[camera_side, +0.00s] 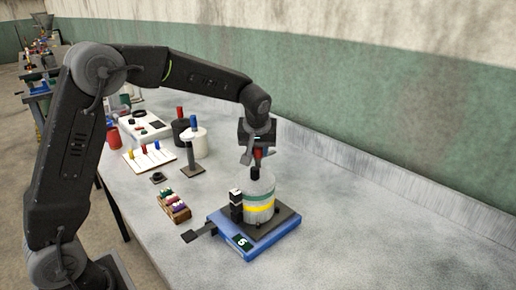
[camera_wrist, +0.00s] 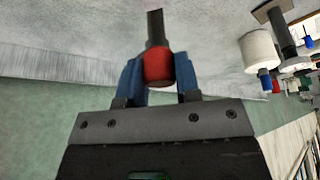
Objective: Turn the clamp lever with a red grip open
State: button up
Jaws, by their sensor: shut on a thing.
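The red grip (camera_wrist: 157,66) is between the two blue fingers of my gripper (camera_wrist: 159,75) in the wrist view, with a dark lever shaft (camera_wrist: 155,28) running up from it. In the side view my gripper (camera_side: 258,151) is above the striped cylinder (camera_side: 259,196), shut on the red grip. Below it a black piece (camera_side: 255,173) shows at the cylinder's top; I cannot tell how it joins the lever. The cylinder has teal and yellow bands and stands on a dark plate on a blue base (camera_side: 262,243). A black block (camera_side: 236,206) stands beside it.
A dark flat pedal-like tab (camera_side: 194,236) sticks out left of the base. A small box of coloured pieces (camera_side: 174,207) lies left. A white container (camera_side: 196,138), a stand (camera_side: 193,168) and a white rack (camera_side: 149,158) are farther back. The table to the right is clear.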

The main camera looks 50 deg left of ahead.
dwell(0.4)
jog(key=o, duration=0.9)
jog(key=shift+v, duration=6.95)
jog(key=shift+w, duration=0.15)
